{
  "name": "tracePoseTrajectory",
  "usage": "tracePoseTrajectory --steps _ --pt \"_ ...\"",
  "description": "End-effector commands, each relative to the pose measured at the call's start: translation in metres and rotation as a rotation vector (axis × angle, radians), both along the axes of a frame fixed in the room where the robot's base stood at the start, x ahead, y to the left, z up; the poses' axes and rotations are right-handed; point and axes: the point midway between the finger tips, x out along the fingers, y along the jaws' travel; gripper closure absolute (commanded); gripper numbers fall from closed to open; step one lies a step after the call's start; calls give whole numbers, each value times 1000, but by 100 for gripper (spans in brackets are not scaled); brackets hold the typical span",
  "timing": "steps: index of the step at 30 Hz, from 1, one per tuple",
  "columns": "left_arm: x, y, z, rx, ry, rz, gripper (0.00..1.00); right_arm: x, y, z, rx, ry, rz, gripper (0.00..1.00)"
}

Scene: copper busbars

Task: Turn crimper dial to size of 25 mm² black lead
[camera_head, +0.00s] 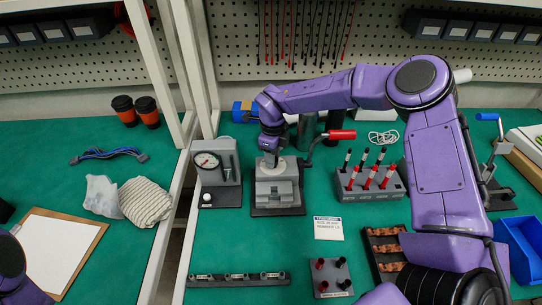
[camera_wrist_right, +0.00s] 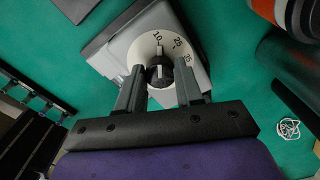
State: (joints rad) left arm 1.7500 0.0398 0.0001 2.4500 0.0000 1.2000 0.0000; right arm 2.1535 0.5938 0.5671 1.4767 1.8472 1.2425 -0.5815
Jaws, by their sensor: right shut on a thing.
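The crimper (camera_head: 277,190) is a grey block on a dark base with a red-tipped lever (camera_head: 340,134). Its white dial (camera_wrist_right: 177,56) has a black knob with a pale pointer (camera_wrist_right: 159,52). The marks 10, 25 and what looks like 35 are readable; the pointer points at about 10. My right gripper (camera_head: 269,158) is above the crimper, its two fingers shut on the knob (camera_wrist_right: 160,75). Red and black leads stand in a grey rack (camera_head: 372,188) to the right; their sizes are not readable. My left gripper is out of view; only part of that arm shows at lower left.
A gauge device (camera_head: 215,172) stands close left of the crimper. A printed card (camera_head: 328,228), a terminal block (camera_head: 332,278) and a long strip (camera_head: 238,279) lie in front. A blue bin (camera_head: 521,245) is at right. Green table is clear between them.

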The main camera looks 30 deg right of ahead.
Motion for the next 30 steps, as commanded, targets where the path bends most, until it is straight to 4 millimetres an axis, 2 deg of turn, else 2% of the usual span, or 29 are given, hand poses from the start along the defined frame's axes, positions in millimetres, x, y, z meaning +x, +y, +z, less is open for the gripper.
tracePoseTrajectory --steps 5,21,30 --pt "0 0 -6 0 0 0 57 1 -2 0 1 -6 -82 95" --pt "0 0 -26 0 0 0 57 2 -3 0 1 -8 -493 95" --pt "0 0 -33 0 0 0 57 2 -2 2 1 -8 -633 95"
